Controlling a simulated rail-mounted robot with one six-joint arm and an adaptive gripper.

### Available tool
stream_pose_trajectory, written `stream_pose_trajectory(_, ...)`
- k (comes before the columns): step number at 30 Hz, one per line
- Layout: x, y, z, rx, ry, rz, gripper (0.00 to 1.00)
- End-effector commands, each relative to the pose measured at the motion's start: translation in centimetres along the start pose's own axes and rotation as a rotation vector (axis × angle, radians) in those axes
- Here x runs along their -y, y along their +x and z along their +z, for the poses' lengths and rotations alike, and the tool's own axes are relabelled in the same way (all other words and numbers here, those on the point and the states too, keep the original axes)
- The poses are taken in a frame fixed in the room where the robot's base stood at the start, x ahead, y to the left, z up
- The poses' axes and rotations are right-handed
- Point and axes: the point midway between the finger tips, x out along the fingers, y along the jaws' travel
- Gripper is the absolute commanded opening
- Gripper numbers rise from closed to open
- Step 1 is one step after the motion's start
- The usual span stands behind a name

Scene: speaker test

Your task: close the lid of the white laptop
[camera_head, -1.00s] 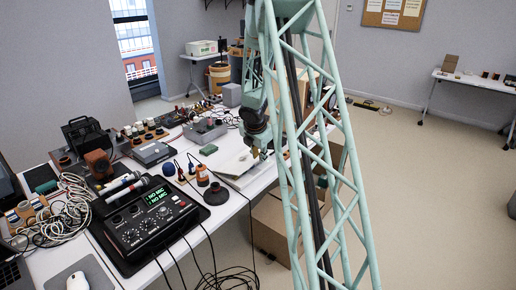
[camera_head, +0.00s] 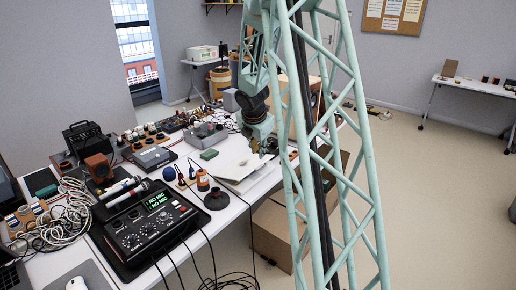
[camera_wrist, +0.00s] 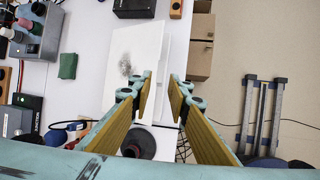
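The white laptop (camera_head: 232,168) is on the table's right-hand edge in the head view, partly hidden by my arm. In the wrist view the white laptop (camera_wrist: 135,50) shows as a pale slanted panel with a grey smudge; the exact angle of its lid is hard to tell. My gripper (camera_wrist: 162,88) is open, with its two fingers apart over the laptop's lower right part. White surface shows between the fingers, and I cannot tell whether they touch it. In the head view my gripper (camera_head: 265,150) is beside the laptop's right part.
Cardboard boxes (camera_head: 275,235) stand below the table edge. Open floor (camera_head: 440,210) lies to the right.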

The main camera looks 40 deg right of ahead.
Motion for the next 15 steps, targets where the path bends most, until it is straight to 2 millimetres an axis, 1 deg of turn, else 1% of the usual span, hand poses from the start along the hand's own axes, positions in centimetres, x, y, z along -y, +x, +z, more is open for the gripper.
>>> stream_pose_trajectory(3, 0.0, -1.1, 0.0, 0.001, 0.000, 0.000, 0.17)
stream_pose_trajectory(6, 0.0, -1.8, 0.0, 0.001, 0.000, 0.001, 0.17)
stream_pose_trajectory(15, 0.0, -2.7, 0.0, 0.000, 0.000, 0.000, 0.17)
